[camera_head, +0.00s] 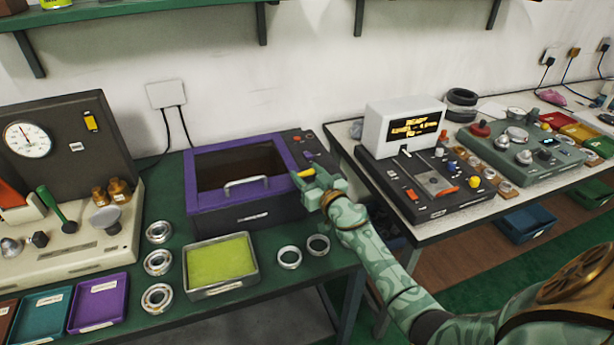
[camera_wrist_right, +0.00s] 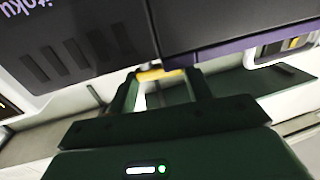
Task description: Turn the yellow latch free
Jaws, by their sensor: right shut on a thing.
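The yellow latch (camera_head: 304,173) is at the right front of the purple-framed box (camera_head: 200,199) on the green bench. My right gripper (camera_head: 314,178) reaches it from the right and is shut on it. In the right wrist view the yellow latch (camera_wrist_right: 158,74) lies between the two fingertips of my right gripper (camera_wrist_right: 162,80), right beside the dark box edge. The fingers hide part of the latch in the head view. The grey handle (camera_head: 246,184) is on the front of the box lid. My left gripper is not in view.
A tray with a yellow-green pad (camera_head: 221,262) stands in front of the box. Two rings (camera_head: 289,257) lie to its right and several bearings (camera_head: 158,263) to its left. A gauge machine (camera_head: 60,215) stands at left, a black tester (camera_head: 425,185) on the right table.

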